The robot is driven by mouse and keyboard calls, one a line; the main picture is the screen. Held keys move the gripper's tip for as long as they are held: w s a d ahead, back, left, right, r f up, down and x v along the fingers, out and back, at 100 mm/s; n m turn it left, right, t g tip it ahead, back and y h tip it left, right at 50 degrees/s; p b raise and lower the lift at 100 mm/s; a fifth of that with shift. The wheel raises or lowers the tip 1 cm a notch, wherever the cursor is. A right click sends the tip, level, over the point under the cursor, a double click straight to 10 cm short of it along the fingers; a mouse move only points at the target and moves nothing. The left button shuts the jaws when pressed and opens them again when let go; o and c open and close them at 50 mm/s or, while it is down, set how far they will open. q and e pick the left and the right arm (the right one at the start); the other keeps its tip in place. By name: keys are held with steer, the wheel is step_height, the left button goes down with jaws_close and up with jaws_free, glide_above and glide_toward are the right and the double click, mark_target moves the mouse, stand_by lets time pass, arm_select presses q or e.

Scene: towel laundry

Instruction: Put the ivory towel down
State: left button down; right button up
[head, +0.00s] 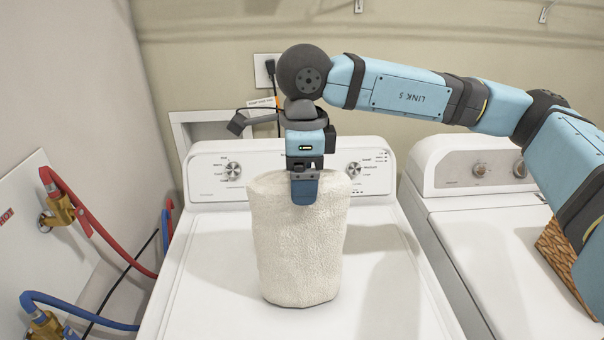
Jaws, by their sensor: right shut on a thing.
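The ivory towel (297,252) is a thick, upright roll of fluffy cloth in the middle of the head view. My right gripper (304,190) points down at its top edge and is shut on it. One blue finger shows on the near side of the towel; the other is hidden behind or inside it. The towel is over the white top of the left machine (205,290). I cannot tell whether its lower end touches that top. My left gripper is not in view.
A control panel with knobs (233,170) stands behind the towel. A second white machine (480,250) is at the right, with a wicker basket (562,262) at its right edge. Red (95,225) and blue hoses (80,309) run along the left wall. The lid around the towel is clear.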

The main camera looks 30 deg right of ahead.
steer(key=shift+f, duration=0.15)
steer(key=o, duration=1.4)
steer(key=shift+r, duration=0.4)
step_height(320, 180, up, 12)
steer(key=shift+d+f+b, duration=0.15)
steer(key=shift+b, duration=0.15)
